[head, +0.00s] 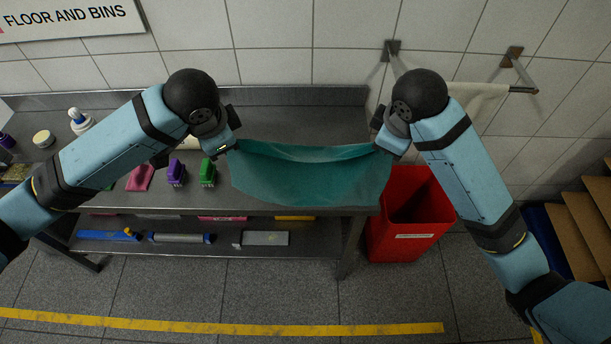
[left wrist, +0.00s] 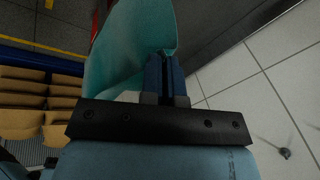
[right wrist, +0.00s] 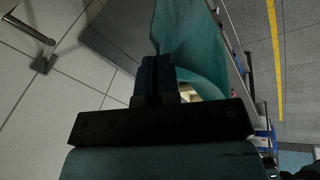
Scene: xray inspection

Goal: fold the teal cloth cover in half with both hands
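The teal cloth cover (head: 305,175) hangs between my two grippers above the right part of the steel table. My left gripper (head: 232,148) is shut on the cloth's upper left corner; the cloth also shows in the left wrist view (left wrist: 135,45) between the closed fingers (left wrist: 166,60). My right gripper (head: 384,150) is shut on the upper right corner; the cloth also shows in the right wrist view (right wrist: 190,45) at the closed fingers (right wrist: 155,65).
A green brush (head: 208,172) and a purple brush (head: 176,173) stand on the steel table (head: 290,122) left of the cloth. A red bin (head: 410,225) stands right of the table. A lower shelf holds several tools. A pale cloth hangs on a wall rail (head: 523,90).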

